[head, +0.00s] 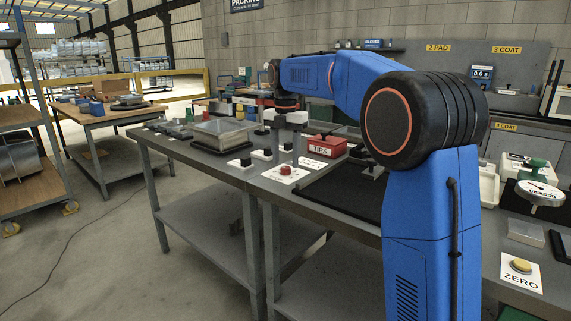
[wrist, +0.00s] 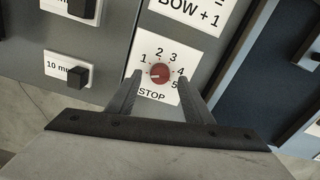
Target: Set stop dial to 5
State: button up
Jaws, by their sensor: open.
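The stop dial is a red round knob (wrist: 160,73) on a white plate (wrist: 157,92) marked 1 to 5 and STOP. In the wrist view its pale pointer mark faces left and slightly down, below the 1. In the head view the red knob (head: 285,170) stands on its plate at the bench's front edge. My gripper (wrist: 160,77) is open, with one finger on each side of the knob in the wrist view and gaps to both. In the head view my gripper (head: 288,150) hangs just above the dial. Nothing is between the fingers that I can see touching.
Black switches on white plates, one labelled 10 (wrist: 76,74), sit left of the dial. A BOW + 1 sign (wrist: 190,12) lies just beyond it. A red TIPS box (head: 322,147) and a dark mat (head: 343,190) lie to the right. A yellow ZERO button (head: 521,266) is far right.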

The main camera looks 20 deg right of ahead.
jog(key=shift+f, duration=1.15)
jog(key=shift+c, duration=0.5)
jog(key=c, duration=1)
jog(key=shift+o, duration=0.2)
